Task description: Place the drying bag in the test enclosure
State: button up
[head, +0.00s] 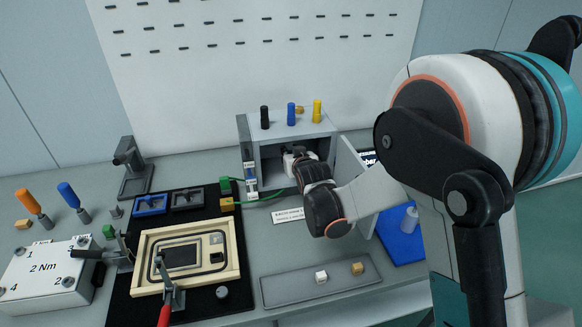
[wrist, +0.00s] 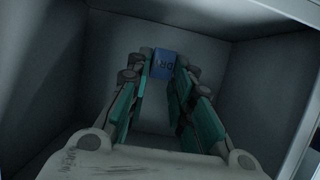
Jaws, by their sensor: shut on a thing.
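The test enclosure (head: 322,131) is a grey open-fronted box at the back of the bench, its door (head: 352,166) swung open to the right. My gripper (wrist: 163,72) reaches inside it; in the head view only its rear part and my wrist show at the opening. In the wrist view, the grey inner walls (wrist: 238,75) surround the fingers. The drying bag (wrist: 164,61), small and blue with dark lettering, is pinched between the fingertips near the back. I cannot tell whether it touches the floor or back wall. The bag is hidden in the head view.
Black, blue and yellow pegs (head: 291,114) stand on the enclosure's top. A wooden-framed fixture (head: 232,258) with a red-handled clamp (head: 166,305) lies front left. A grey tray (head: 290,292) holds two small blocks in front. A blue mat (head: 402,245) lies right of the enclosure.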

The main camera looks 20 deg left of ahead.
notch_tip(320, 180, down, 4)
jog(key=shift+w+f+b, duration=0.1)
jog(key=shift+f+b, duration=0.1)
jog(key=shift+b, duration=0.95)
jog(key=shift+w+a+f, duration=0.1)
jog(key=shift+f, duration=0.05)
jog(key=o, duration=0.7)
